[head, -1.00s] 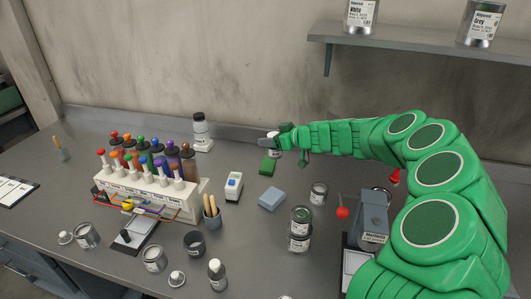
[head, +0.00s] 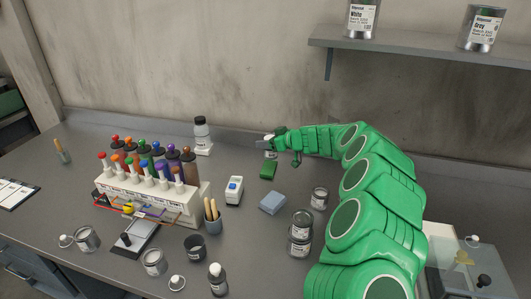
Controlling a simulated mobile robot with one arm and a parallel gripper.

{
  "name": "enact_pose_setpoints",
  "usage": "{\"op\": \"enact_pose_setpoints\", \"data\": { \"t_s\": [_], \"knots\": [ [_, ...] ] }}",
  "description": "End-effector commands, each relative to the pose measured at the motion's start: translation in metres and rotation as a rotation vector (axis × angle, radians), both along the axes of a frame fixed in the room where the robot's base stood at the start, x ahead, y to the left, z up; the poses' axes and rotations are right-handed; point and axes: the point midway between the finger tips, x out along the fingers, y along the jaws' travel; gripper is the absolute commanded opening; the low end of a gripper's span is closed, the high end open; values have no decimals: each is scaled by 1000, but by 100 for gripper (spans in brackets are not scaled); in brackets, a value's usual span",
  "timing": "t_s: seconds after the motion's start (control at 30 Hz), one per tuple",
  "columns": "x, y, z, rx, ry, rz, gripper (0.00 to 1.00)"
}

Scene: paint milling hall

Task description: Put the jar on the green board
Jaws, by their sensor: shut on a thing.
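My gripper (head: 268,143) reaches to the back middle of the bench and is shut on a small pale jar (head: 270,154). Only a bit of the jar shows below and behind the fingers; the rest is hidden. A small green piece (head: 267,170), which looks like the green board, lies flat on the bench just in front of and below the jar. I cannot tell whether the jar touches it or the bench.
A white-labelled bottle with a black cap (head: 202,133) stands left of my gripper. A shelf (head: 420,58) hangs above right.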

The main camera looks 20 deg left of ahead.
Motion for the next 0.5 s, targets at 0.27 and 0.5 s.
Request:
{"op": "enact_pose_setpoints", "data": {
  "t_s": [0.27,0.5],
  "knots": [
    [15,7,-21,-1,0,1,22],
    [25,11,-36,-3,2,1,22]
  ]
}}
